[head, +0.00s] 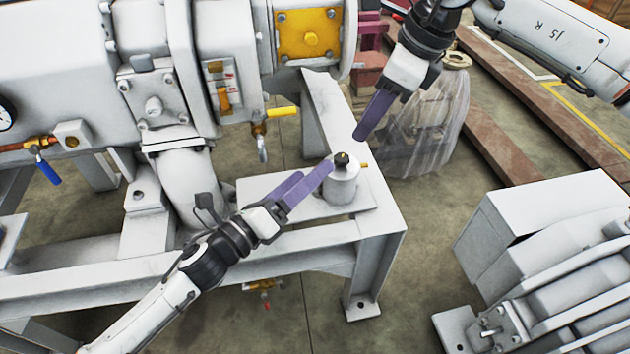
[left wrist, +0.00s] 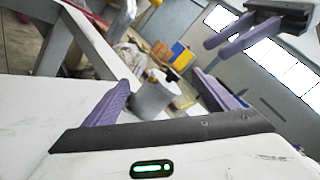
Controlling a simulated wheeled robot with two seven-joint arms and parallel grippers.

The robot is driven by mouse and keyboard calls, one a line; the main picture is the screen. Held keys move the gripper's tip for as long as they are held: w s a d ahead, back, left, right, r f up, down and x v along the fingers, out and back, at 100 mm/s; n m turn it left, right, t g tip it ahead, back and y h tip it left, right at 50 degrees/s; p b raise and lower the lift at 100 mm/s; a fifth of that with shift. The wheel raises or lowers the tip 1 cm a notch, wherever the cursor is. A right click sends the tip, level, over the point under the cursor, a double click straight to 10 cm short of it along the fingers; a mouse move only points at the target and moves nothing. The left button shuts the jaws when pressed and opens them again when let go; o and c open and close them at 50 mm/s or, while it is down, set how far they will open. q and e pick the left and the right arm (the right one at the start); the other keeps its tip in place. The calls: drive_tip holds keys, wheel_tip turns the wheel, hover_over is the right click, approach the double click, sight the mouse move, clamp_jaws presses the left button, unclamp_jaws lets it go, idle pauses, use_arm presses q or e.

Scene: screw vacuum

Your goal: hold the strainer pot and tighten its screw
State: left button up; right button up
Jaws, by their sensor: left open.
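The strainer pot (head: 342,188) is a small grey cylinder standing upright on the corner plate of the machine frame. Its dark screw (head: 341,160) sits on top, and a brass fitting shows on its right side. My left gripper (head: 316,170) is open and reaches in from the left, its purple fingertips close to the pot. In the left wrist view the pot (left wrist: 152,97) shows between the two fingers, beyond the palm; contact cannot be told. My right gripper (head: 362,132) points down above and right of the screw, apart from it. Its two fingers (left wrist: 215,50) look separated in the left wrist view.
The white vacuum machine (head: 170,100) fills the left and back, with a yellow-handled valve (head: 283,112) behind the pot. A plastic-wrapped object (head: 430,125) stands behind right. Another grey machine (head: 540,260) stands at right, with open floor between.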

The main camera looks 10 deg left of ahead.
sight(356, 163)
use_arm(q)
drive_tip(key=m, duration=0.1)
drive_tip(key=m+h, duration=0.1)
drive_tip(key=m, duration=0.1)
drive_tip(key=d+m+g, duration=0.1)
drive_tip(key=m, duration=0.1)
drive_tip(key=shift+w+f+h, duration=0.15)
drive_tip(key=shift+w+h, duration=0.15)
drive_tip(key=shift+w, duration=0.1)
drive_tip(key=m, duration=0.2)
drive_tip(key=f+m+g+h, duration=0.1)
drive_tip(key=m, duration=0.1)
drive_tip(key=d+m+g, duration=0.1)
drive_tip(key=m, duration=0.2)
drive_tip(key=shift+f+h, duration=0.3)
drive_tip(key=shift+w+d+m, duration=0.15)
drive_tip(key=shift+m, duration=0.15)
drive_tip(key=x, duration=1)
drive_tip(key=shift+d+f, duration=0.1)
drive_tip(key=shift+f, duration=0.15)
